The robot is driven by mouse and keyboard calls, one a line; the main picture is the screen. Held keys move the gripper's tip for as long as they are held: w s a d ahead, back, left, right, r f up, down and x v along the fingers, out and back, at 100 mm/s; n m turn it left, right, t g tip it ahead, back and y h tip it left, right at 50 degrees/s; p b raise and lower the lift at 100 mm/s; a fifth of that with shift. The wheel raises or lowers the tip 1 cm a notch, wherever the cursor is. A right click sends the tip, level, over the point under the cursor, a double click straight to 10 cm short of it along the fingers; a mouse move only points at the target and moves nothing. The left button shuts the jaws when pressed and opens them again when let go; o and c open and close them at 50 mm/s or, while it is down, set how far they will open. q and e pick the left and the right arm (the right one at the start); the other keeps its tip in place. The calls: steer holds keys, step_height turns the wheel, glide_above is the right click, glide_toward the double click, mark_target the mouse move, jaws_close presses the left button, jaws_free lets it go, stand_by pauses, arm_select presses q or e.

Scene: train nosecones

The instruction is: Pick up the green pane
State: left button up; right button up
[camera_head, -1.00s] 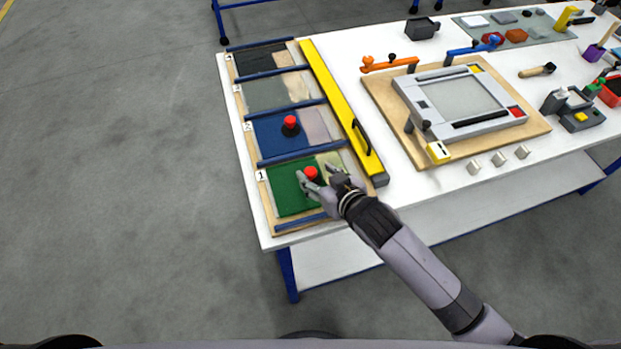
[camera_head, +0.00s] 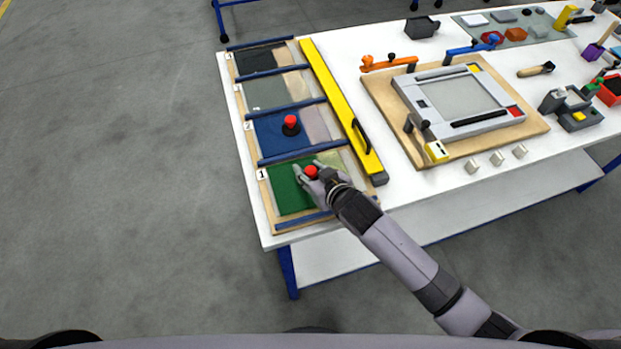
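The green pane (camera_head: 285,191) lies flat in the slot marked 1, at the front end of the rack on the table's left side. A red knob (camera_head: 311,171) stands on it. My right gripper (camera_head: 308,174) is at the knob, with its fingers on either side of it. The fingers look spread around the knob, but I cannot tell whether they touch it or have closed. My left gripper is not in view.
A blue pane (camera_head: 270,136) with another red knob lies in slot 2. A yellow bar (camera_head: 340,108) runs along the rack's right side. A grey frame on a wooden board (camera_head: 540,127) stands to the right. Small white blocks (camera_head: 497,158) lie near the front edge.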

steer(key=shift+d+f, duration=0.1)
steer(key=c, duration=0.7)
steer(key=shift+s, duration=0.1)
steer(key=shift+f, duration=0.1)
